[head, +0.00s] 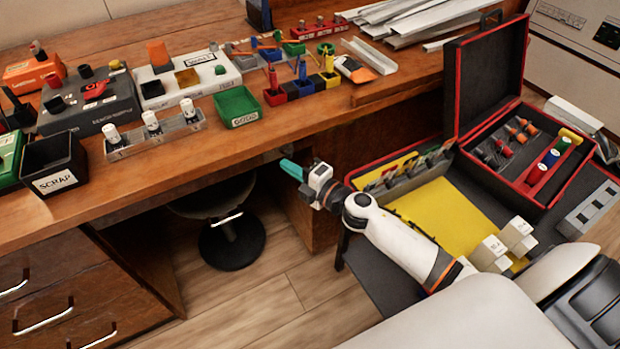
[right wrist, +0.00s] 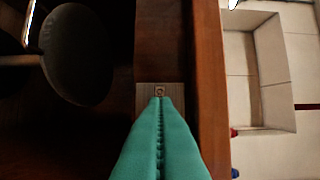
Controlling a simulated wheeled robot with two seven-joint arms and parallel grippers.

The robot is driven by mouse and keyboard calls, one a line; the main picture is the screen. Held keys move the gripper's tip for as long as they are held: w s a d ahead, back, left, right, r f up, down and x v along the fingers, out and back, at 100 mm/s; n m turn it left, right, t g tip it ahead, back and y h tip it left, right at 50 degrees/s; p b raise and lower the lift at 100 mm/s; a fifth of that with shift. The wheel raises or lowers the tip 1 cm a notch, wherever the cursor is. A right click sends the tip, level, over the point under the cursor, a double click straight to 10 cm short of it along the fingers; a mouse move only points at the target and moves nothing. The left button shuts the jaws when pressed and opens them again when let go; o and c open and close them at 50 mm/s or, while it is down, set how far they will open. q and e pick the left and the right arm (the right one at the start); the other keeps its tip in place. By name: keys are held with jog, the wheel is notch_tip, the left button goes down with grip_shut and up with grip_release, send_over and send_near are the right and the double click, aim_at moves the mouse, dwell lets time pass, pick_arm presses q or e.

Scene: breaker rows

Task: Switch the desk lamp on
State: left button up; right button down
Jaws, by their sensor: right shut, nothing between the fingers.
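My right gripper (head: 292,170) is in front of the desk's front edge, below the worktop level in the picture. Its teal fingers (right wrist: 160,140) are shut together and hold nothing. In the right wrist view, a small pale plate with a square mark (right wrist: 160,90) shows just beyond the fingertips; I cannot tell whether it is a switch or whether the fingers touch it. No desk lamp can be made out for certain in either view. My left gripper is not in view.
The wooden desk (head: 215,155) carries several test boxes, a green bin (head: 238,107) and a black scrap bin (head: 54,163). A stool (head: 231,240) stands under it. An open red-edged case (head: 490,75) and a yellow mat (head: 440,215) lie at the right.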

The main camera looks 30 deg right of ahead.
jog(key=v, duration=1)
jog(key=shift+s, duration=0.35)
jog(key=shift+d, duration=0.1)
